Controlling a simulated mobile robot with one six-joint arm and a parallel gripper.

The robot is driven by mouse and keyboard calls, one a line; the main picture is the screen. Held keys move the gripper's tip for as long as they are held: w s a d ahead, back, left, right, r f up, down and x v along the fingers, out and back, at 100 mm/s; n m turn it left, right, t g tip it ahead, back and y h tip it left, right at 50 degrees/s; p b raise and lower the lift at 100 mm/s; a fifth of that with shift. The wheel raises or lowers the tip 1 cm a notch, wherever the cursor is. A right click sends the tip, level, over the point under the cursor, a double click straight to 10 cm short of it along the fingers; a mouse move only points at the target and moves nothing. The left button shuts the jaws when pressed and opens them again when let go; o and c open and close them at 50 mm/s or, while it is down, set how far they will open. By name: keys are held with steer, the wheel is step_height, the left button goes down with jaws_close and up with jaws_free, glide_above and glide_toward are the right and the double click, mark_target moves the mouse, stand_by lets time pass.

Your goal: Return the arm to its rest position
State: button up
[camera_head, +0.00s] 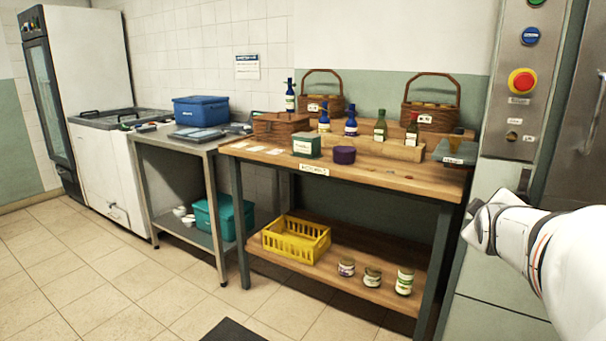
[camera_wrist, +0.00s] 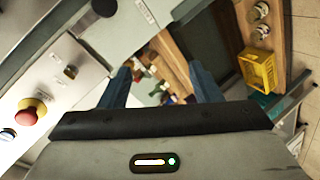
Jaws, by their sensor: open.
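My white arm reaches in from the right edge in the head view, in front of the grey control panel. My gripper shows in the wrist view (camera_wrist: 162,88), with its two blue-grey fingers spread apart and nothing between them. Beyond the fingers, the wooden workbench with bottles appears at an angle. In the head view the fingertips are mostly hidden behind my wrist, to the right of the workbench (camera_head: 400,178).
The control panel (camera_head: 510,90) with a red button (camera_head: 522,81) stands close by my arm. The bench holds bottles, baskets and a purple tub (camera_head: 344,155). A yellow crate (camera_head: 297,238) and jars sit on its lower shelf. The floor at left is clear.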

steer(key=s+a+r+m+g+y+p, duration=0.3)
steer(key=s+a+r+g+p, duration=0.1)
steer(key=s+a+p, duration=0.6)
steer(key=s+a+r+m+g+y+p, duration=0.3)
steer(key=s+a+r+g+p, duration=0.1)
steer(key=s+a+p, duration=0.6)
steer(key=a+g+p, duration=0.1)
steer(key=a+p, duration=0.2)
steer(key=a, duration=0.1)
steer(key=shift+s+g+y, duration=0.3)
steer(key=shift+s+g, duration=0.05)
steer(key=shift+g, duration=0.05)
steer(key=shift+f, duration=0.15)
steer(key=shift+c, duration=0.5)
